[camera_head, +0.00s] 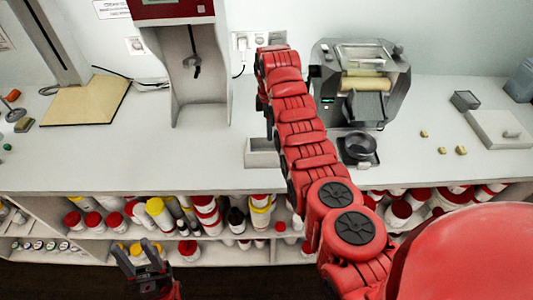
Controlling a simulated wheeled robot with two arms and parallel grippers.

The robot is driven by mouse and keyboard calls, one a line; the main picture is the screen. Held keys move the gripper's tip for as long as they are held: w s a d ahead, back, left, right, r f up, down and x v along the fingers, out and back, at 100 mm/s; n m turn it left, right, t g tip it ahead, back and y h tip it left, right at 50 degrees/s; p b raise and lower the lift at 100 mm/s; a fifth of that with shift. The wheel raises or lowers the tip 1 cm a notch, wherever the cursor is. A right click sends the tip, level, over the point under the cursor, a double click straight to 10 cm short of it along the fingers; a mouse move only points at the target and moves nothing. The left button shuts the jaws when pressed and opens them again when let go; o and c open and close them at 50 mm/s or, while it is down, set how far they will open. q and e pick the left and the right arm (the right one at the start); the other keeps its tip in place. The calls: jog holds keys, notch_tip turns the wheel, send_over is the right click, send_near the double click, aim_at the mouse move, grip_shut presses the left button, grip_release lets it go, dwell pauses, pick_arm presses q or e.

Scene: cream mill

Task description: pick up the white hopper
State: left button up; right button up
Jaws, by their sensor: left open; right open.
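A small pale open-topped box (262,158) sits at the counter's front edge, left of my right arm, which covers its right side. It may be the white hopper; I cannot tell for sure. My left gripper (136,258) is open and empty. It is low, in front of the shelves below the counter. My red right arm reaches up across the middle of the view. Its gripper cannot be made out.
A roller machine (365,75) with a black round dish (360,148) stands right of the arm. Jars fill the shelves below. The left front counter is clear.

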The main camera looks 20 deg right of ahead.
aim_at(267, 147)
jog(key=shift+s+f, duration=0.1)
jog(key=shift+f, duration=0.1)
jog(key=f+p, duration=0.1)
jog(key=f, duration=0.1)
jog(key=f+p, duration=0.1)
jog(key=f, duration=0.1)
jog(key=shift+a+p, duration=0.3)
jog(key=shift+p, duration=0.05)
jog(key=shift+f, duration=0.8)
grip_shut()
